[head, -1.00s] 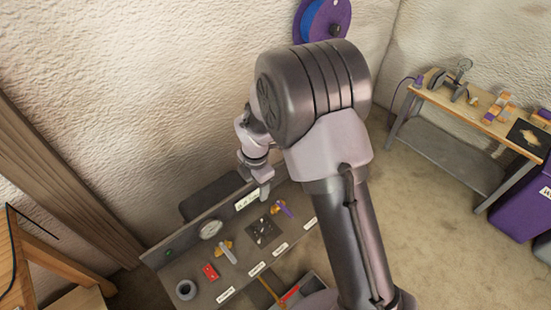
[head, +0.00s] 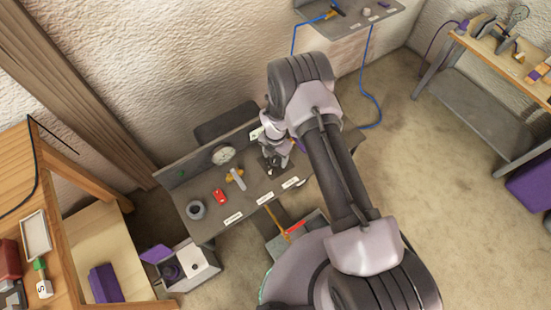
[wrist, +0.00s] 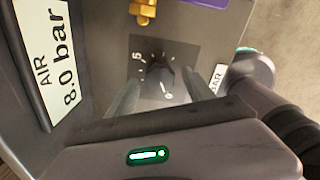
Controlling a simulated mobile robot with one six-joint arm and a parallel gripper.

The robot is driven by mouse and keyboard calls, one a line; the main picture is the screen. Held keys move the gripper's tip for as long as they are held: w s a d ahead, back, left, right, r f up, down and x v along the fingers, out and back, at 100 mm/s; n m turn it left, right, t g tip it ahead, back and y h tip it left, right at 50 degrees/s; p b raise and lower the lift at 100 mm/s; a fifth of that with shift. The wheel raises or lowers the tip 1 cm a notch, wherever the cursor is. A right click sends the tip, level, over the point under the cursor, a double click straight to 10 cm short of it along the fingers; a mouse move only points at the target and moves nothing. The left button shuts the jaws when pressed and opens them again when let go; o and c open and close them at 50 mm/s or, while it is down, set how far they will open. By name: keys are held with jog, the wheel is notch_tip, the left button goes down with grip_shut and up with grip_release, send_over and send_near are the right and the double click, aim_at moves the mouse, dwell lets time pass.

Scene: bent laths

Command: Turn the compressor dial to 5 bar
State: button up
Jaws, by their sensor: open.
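The compressor dial (wrist: 160,77) is a dark round knob on a dark square plate with white marks, in the middle of the wrist view. A "5" shows at the plate's upper left; the knob's exact setting is unclear. My gripper (wrist: 163,88) is open, with one finger on each side of the knob. I cannot tell whether they touch it. In the head view my gripper (head: 275,160) is over the dial plate and hides most of it. A white sign (wrist: 50,50) reading "AIR 8.0 bar" stands to the left in the wrist view.
The grey bench (head: 205,180) also carries a round gauge (head: 223,154), a yellow valve with a pale lever (head: 236,178), a red part (head: 219,196) and a grey ring (head: 196,209). A brass fitting (wrist: 144,10) sits close beyond the dial plate.

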jog(key=shift+f, duration=0.2)
jog(key=shift+c, duration=0.4)
grip_shut()
jog(key=shift+m, duration=0.3)
